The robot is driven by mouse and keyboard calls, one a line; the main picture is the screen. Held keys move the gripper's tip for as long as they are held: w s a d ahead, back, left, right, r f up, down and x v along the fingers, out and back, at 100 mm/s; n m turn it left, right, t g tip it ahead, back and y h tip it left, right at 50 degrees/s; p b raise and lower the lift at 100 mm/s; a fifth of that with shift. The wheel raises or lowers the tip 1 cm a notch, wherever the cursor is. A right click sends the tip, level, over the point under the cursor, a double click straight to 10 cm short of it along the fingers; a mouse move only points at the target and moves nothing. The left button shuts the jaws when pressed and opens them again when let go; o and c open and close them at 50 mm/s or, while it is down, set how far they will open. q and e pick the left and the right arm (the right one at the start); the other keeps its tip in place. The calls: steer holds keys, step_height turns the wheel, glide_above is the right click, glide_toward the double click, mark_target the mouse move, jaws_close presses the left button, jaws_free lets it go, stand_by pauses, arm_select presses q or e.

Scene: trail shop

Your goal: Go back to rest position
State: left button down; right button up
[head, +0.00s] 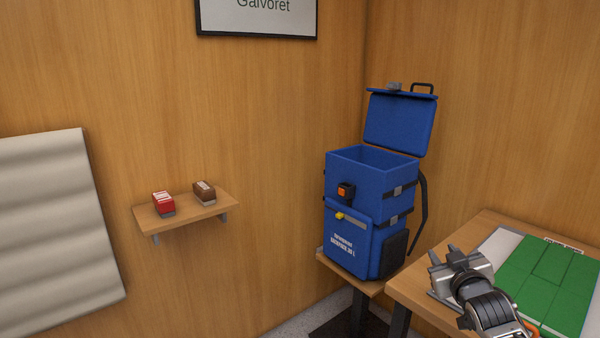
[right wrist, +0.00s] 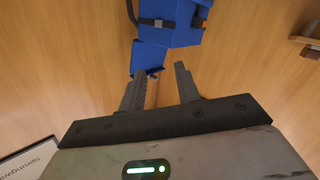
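My right gripper (head: 443,262) is at the lower right of the head view, in front of the wooden table's left part. In the right wrist view its two fingers (right wrist: 160,75) stand apart with nothing between them, so it is open and empty. Past the fingers, part of a blue backpack (right wrist: 180,25) shows at the top of that view, apart from the gripper. My left gripper is not in view.
The blue backpack (head: 352,213) stands upright with its lid (head: 400,122) raised, on a small wooden stand (head: 372,289). The table (head: 409,284) bears a green panelled mat (head: 548,275). A wall shelf (head: 189,213) holds a red box (head: 164,203) and a brown box (head: 204,191).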

steer(key=s+a+f+g+y, duration=0.1)
steer(key=s+a+f, duration=0.3)
steer(key=s+f, duration=0.35)
steer(key=s+a+f+g+y, duration=0.1)
steer(key=s+a+f+g, duration=0.1)
steer(key=s+a+f, duration=0.35)
steer(key=s+a+f+g, duration=0.1)
steer(key=s+a+f, duration=0.1)
steer(key=s, duration=0.5)
steer(key=s+a+f+g+y, duration=0.1)
steer(key=s+a+f, duration=0.1)
steer(key=s+f, duration=0.3)
steer(key=s+a+f+g, duration=0.1)
steer(key=s+a+f, duration=0.1)
steer(key=s, duration=0.9)
steer(key=shift+a+f+m+g+y, duration=0.3)
steer(key=shift+f+m+y, duration=0.1)
steer(key=shift+f, duration=0.45)
